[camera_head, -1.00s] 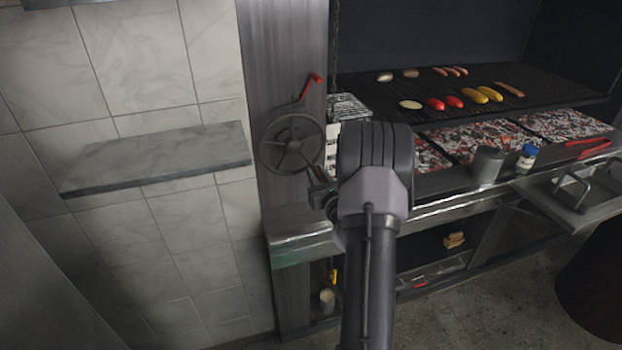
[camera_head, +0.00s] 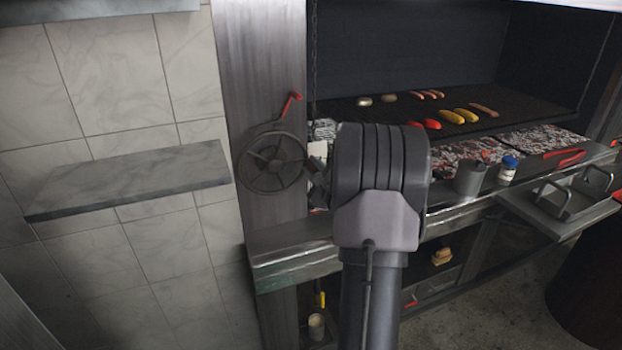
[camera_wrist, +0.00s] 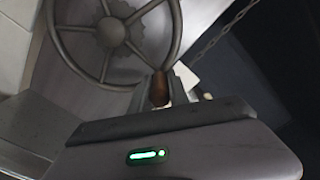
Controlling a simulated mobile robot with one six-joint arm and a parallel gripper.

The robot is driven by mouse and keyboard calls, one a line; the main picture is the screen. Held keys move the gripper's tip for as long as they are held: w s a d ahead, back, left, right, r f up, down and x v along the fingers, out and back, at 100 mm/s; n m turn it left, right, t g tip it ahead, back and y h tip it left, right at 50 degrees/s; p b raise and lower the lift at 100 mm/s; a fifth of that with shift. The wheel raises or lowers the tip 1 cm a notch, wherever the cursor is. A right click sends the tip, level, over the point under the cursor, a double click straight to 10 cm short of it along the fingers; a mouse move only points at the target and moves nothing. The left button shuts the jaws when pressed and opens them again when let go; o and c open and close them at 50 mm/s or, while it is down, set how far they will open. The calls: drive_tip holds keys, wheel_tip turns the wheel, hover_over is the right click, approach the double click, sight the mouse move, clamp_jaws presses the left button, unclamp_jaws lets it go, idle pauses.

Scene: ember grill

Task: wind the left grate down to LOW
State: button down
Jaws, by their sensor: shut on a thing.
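A spoked handwheel (camera_head: 272,162) is mounted on the metal post left of the grill; it also shows in the wrist view (camera_wrist: 112,30). A brown knob (camera_wrist: 160,90) sits at its rim, right at my gripper (camera_wrist: 172,92). My gripper is shut on this knob; its fingers are mostly hidden behind its body. In the head view my arm covers most of the gripper. A dark grate (camera_head: 470,112) carrying food lies above glowing coals (camera_head: 470,150). A white plate (camera_head: 318,150) beside the wheel is partly hidden, its marks unreadable.
A red-handled crank (camera_head: 290,104) sticks up above the wheel. A stone shelf (camera_head: 130,180) juts from the tiled wall at left. A chain hangs behind the wheel.

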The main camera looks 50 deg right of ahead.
drive_tip(key=shift+r+n, duration=0.5)
drive_tip(key=shift+r, duration=0.65)
drive_tip(key=c, duration=1.3)
unclamp_jaws()
drive_tip(key=shift+o, duration=0.2)
drive_tip(key=p+v, duration=0.1)
drive_tip(key=v, duration=1.6)
drive_tip(key=shift+s+a, duration=0.1)
drive_tip(key=shift+a, duration=0.05)
